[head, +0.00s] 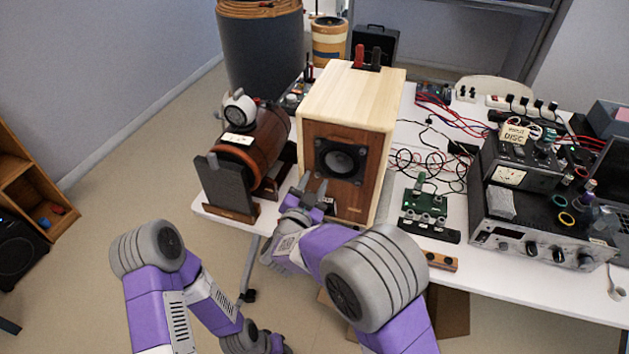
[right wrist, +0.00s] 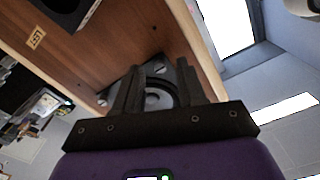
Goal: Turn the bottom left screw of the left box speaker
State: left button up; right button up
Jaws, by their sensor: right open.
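The left box speaker (head: 350,92) is a pale wooden box with a brown front, standing on the white table. A black driver (head: 341,160) shows on its front in the head view. In the right wrist view its wooden front (right wrist: 125,45) carries a "LEFT" label (right wrist: 36,37) and a lower driver (right wrist: 158,97), partly behind my fingers. A silver slotted screw (right wrist: 103,101) shows left of the fingers; I cannot tell which corner it is. My right gripper (head: 312,186) is open and empty before the front's lower left; it also shows in the right wrist view (right wrist: 160,67).
A barrel-like brown object (head: 262,150) and a dark upright panel (head: 228,186) stand close left of the speaker. A green circuit board (head: 425,206), cables and an instrument (head: 540,235) lie to the right.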

jog(key=p+v, duration=0.1)
jog(key=v, duration=0.5)
jog(key=shift+s, duration=0.3)
jog(key=shift+a, duration=0.1)
